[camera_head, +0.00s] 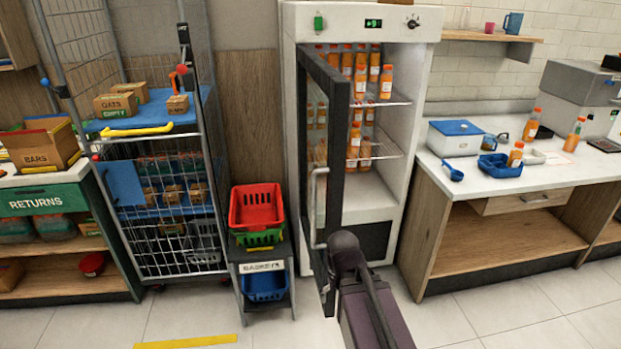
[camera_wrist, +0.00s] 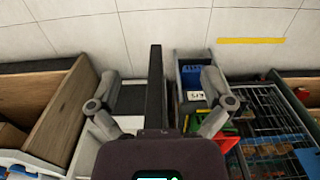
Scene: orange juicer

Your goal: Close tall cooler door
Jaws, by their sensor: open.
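The tall cooler (camera_head: 353,19) stands at the back centre in the head view, with orange bottles on its shelves. Its dark-framed glass door (camera_head: 336,130) is hinged at the left and stands open, its free edge toward me. A pale vertical handle (camera_head: 315,205) runs along the door's left side. In the wrist view, the door's edge (camera_wrist: 155,85) is a dark upright bar between the two fingers of my gripper (camera_wrist: 159,80). The fingers are spread wide with a gap on each side of the door. In the head view my arm hides the fingers.
Left of the door stand a basket stand (camera_head: 264,268) with a red basket (camera_head: 256,205) and a wire cage trolley (camera_head: 165,200). A wooden counter (camera_head: 500,230) stands close on the cooler's right. Open tiled floor (camera_head: 440,320) lies in front.

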